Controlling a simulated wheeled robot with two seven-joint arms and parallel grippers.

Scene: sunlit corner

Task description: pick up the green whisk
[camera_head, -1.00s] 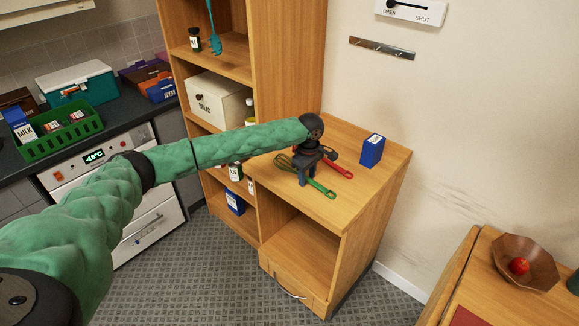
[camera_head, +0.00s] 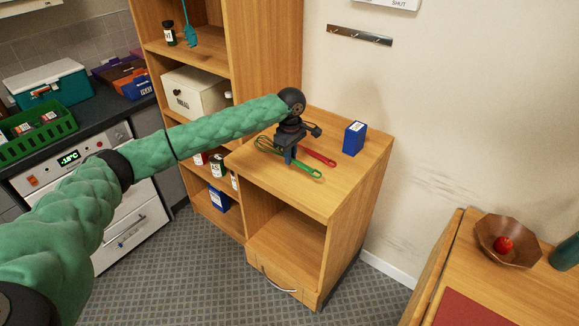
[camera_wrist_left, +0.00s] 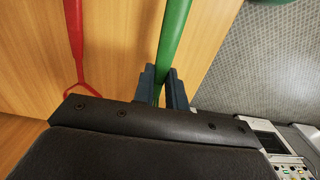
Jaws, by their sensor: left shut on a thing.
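The green whisk (camera_head: 306,168) is at the top of the wooden cabinet (camera_head: 330,195), its wire head to the left and its handle towards the front right. My left gripper (camera_head: 288,158) is over it and shut on its handle. In the left wrist view the green handle (camera_wrist_left: 172,45) runs between the two fingers of my left gripper (camera_wrist_left: 163,85). I cannot tell whether the whisk is clear of the cabinet top. My right gripper is not in view.
A red utensil (camera_head: 318,156) lies just behind the whisk; it also shows in the wrist view (camera_wrist_left: 75,45). A blue box (camera_head: 354,138) stands at the back right of the cabinet top. A tall shelf (camera_head: 265,60) rises at the left. The cabinet top's front right is clear.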

